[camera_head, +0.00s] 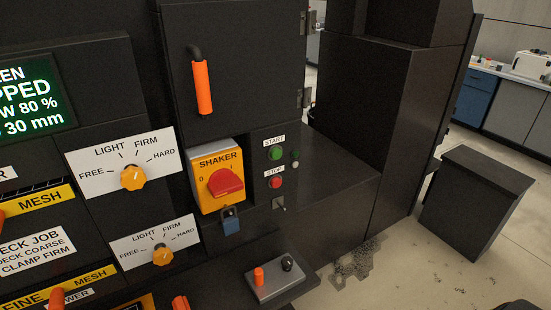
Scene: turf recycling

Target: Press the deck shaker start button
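The green start button (276,154) is on the dark machine front, under a white START label (274,141). A small green button or lamp (295,154) is just to its right. The red stop button (275,183) is below it, under a STOP label (273,172). To the left is a yellow SHAKER switch plate (207,202) with a red rotary handle (226,182). A blue padlock (231,222) hangs at its lower edge. Neither gripper is in view, and nothing covers the start button.
An orange door handle (202,88) sticks out above the SHAKER switch. Orange clamp dials (133,177) are to the left. A grey control box (275,281) with an orange lever juts out below. A dark bin (474,203) stands on the open floor at right.

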